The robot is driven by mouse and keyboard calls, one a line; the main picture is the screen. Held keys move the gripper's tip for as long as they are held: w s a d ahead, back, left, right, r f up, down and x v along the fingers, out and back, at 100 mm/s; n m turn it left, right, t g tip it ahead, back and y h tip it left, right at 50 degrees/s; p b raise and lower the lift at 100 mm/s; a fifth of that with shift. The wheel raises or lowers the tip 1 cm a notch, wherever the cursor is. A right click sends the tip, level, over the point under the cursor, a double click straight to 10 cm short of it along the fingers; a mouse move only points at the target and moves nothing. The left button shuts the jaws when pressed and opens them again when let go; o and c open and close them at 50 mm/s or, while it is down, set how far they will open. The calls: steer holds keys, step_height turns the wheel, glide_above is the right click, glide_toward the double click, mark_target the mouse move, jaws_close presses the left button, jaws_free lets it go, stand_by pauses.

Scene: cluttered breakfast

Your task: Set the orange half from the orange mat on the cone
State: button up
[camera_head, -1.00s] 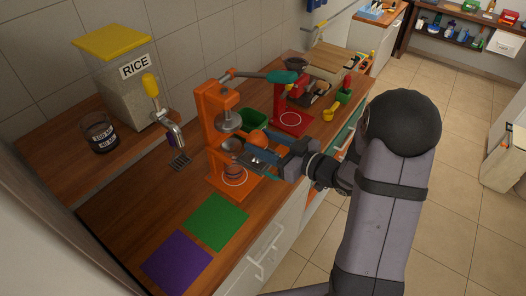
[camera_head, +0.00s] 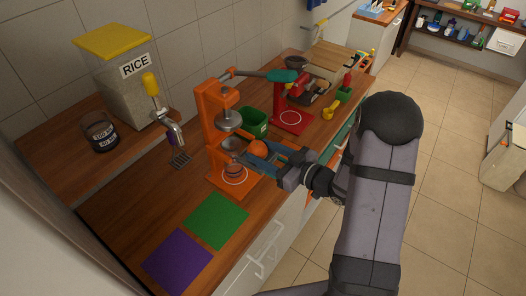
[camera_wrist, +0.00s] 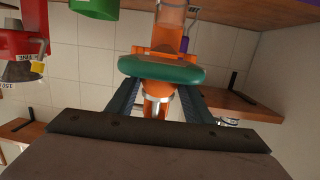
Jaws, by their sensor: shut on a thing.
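The orange half (camera_head: 258,148) is between the fingers of my gripper (camera_head: 262,156), which is shut on it. It is held above the counter, just right of the orange press (camera_head: 212,125). The silver upper cup (camera_head: 229,120) hangs over a lower metal bowl (camera_head: 232,143); the cone itself is not clearly visible. A small cup (camera_head: 233,170) stands on the white-ringed orange base (camera_head: 222,180).
The press's lever handle (camera_head: 283,76) reaches right above the counter. A green mat (camera_head: 216,220) and purple mat (camera_head: 176,262) lie bare in front.

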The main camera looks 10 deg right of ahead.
steer(key=shift+f, duration=0.35)
steer(key=o, duration=1)
steer(key=shift+o, duration=0.2)
steer(key=shift+r, duration=0.4)
steer(key=b+v, duration=0.2)
steer(key=v, duration=1)
steer(key=shift+r, duration=0.2)
